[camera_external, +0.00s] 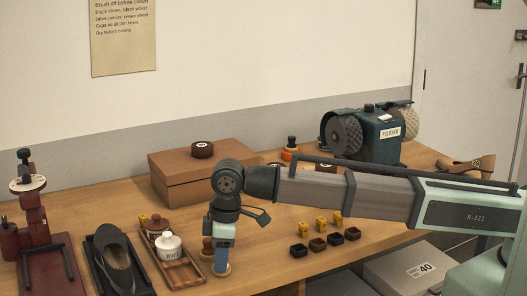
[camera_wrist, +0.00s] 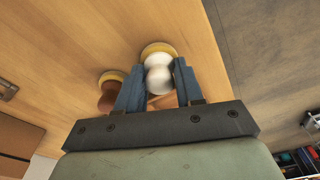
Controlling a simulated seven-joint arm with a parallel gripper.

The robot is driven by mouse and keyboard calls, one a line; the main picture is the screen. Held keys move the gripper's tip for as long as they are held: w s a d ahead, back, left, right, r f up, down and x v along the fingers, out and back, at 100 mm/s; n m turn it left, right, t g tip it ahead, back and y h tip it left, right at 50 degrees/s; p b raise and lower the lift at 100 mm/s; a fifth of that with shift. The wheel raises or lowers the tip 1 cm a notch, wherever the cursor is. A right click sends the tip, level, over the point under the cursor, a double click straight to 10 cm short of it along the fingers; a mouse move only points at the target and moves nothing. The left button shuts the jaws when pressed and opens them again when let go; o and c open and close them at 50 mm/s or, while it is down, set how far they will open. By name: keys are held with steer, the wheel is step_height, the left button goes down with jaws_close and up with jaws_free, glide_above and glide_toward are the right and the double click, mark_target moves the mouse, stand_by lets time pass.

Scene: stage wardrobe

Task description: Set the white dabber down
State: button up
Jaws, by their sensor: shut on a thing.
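The white dabber (camera_wrist: 158,78) has a pale rounded body and a yellow pad at its far end. My gripper (camera_wrist: 157,82) is shut on it, with one blue finger on each side. In the external view my gripper (camera_external: 221,252) points down near the table's front edge, and the dabber's yellowish pad (camera_external: 222,270) shows just below the fingers, at or very near the tabletop. I cannot tell whether it touches. The fingers hide most of its body there. A brown dabber (camera_wrist: 107,92) with a yellow pad stands close to the left finger; it also shows beside my gripper in the external view (camera_external: 207,246).
Left of my gripper is a wooden tray (camera_external: 188,276) with a white jar (camera_external: 168,247) and a red-brown jar (camera_external: 157,229). Several small dark cups (camera_external: 318,244) and yellow blocks (camera_external: 321,224) lie to the right. A brown box (camera_external: 175,186) stands behind. The table's front edge is close.

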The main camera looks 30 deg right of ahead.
steer(key=shift+f, duration=0.15)
steer(key=o, duration=1)
step_height(320, 180, up, 12)
steer(key=d, duration=0.1)
steer(key=shift+s+d, duration=0.15)
steer(key=shift+s, duration=0.15)
stand_by(0.4)
